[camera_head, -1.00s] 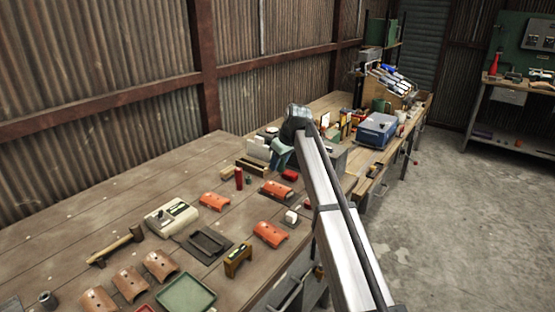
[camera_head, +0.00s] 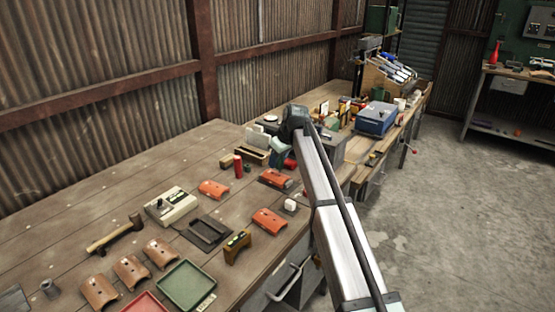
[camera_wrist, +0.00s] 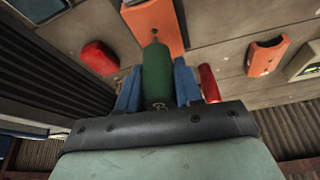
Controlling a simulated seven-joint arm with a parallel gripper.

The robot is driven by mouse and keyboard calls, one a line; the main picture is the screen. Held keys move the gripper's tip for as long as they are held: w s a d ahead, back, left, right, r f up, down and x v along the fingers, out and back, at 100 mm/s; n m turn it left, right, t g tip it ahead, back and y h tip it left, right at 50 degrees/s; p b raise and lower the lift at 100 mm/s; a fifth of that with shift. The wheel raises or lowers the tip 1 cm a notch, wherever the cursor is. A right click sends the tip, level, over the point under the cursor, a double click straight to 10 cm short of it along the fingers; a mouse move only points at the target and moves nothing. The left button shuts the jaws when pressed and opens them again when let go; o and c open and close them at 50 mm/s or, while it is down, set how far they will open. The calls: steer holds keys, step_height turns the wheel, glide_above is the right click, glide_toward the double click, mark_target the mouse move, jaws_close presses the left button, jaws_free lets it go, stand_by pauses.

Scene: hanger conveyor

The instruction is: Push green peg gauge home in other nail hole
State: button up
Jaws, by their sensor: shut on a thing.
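My gripper (camera_wrist: 157,80) is shut on the green peg gauge (camera_wrist: 157,78), with a blue finger on either side of it. The gauge's far end points at an orange curved tile (camera_wrist: 148,18) and overlaps it in the wrist view. A small dark spot shows on the tile beside the gauge's tip; I cannot tell whether the tip is in a hole. In the head view my gripper (camera_head: 280,158) is over the bench, just behind the tile (camera_head: 275,179), and the gauge is hidden there.
A red block (camera_head: 290,164) lies close to the gripper. A red cylinder (camera_head: 238,166) stands to its left. Other orange tiles (camera_head: 269,221), a white device (camera_head: 171,206), a dark tray (camera_head: 206,232) and a hammer (camera_head: 115,237) lie on the bench. The bench's back left is clear.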

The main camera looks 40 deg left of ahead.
mark_target(278, 166)
steer(key=shift+f, duration=1.65)
stand_by(1.2)
steer(key=o, duration=0.8)
steer(key=shift+o, duration=0.5)
steer(key=o, duration=0.5)
steer(key=shift+r, duration=0.2)
steer(key=shift+r, duration=2.85)
steer(key=shift+a+f, duration=0.1)
